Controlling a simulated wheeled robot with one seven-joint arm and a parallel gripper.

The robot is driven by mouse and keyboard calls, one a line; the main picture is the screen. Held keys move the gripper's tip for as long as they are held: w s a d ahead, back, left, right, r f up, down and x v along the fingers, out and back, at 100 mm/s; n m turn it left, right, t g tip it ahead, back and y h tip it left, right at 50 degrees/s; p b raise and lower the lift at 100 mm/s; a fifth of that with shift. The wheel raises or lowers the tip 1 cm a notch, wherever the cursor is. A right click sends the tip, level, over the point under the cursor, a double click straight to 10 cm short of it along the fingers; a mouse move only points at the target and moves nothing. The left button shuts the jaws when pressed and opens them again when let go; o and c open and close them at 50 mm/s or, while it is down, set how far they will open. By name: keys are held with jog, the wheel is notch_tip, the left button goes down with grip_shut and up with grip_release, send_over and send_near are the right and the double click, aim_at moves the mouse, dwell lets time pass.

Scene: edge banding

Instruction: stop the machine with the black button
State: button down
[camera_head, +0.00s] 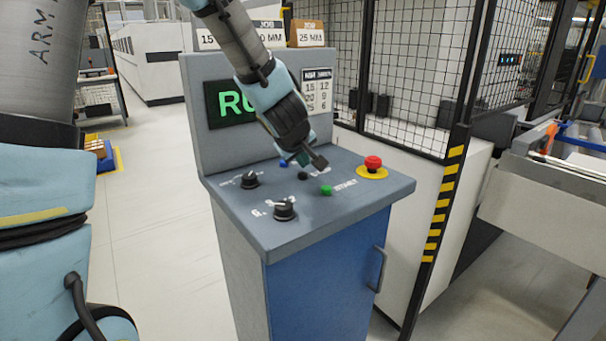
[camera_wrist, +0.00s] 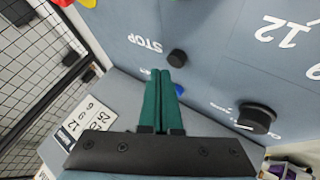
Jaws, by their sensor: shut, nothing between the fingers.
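The black button (camera_head: 303,176) is a small round knob on the sloping top of the grey control console (camera_head: 235,215). In the wrist view the black button (camera_wrist: 177,57) sits beside the printed word STOP, just beyond my fingertips. My gripper (camera_head: 302,160) hangs over the back part of the panel, close to the button. In the wrist view my gripper (camera_wrist: 165,73) has its two dark green fingers together and empty. Whether the fingertips touch the panel or button cannot be told. The console's screen (camera_head: 229,103) shows green letters starting "RU", the remainder hidden by my arm.
A blue button (camera_head: 283,164) lies beside my fingers, partly hidden in the wrist view. A green button (camera_head: 326,190), a red emergency stop (camera_head: 373,163) on yellow and two black rotary knobs (camera_head: 284,209) share the panel. A mesh fence (camera_head: 415,75) stands behind.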

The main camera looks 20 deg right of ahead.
jog(key=shift+f+b, duration=0.3)
jog(key=shift+f, duration=0.1)
jog(key=shift+f+b, duration=0.4)
jog(key=shift+f, duration=0.1)
dwell(0.6)
jog(key=shift+r, duration=0.15)
jog(key=shift+r+p, duration=0.8)
jog(key=shift+p, duration=0.15)
notch_tip(320, 180, up, 5)
jog(key=p, duration=0.5)
dwell(0.6)
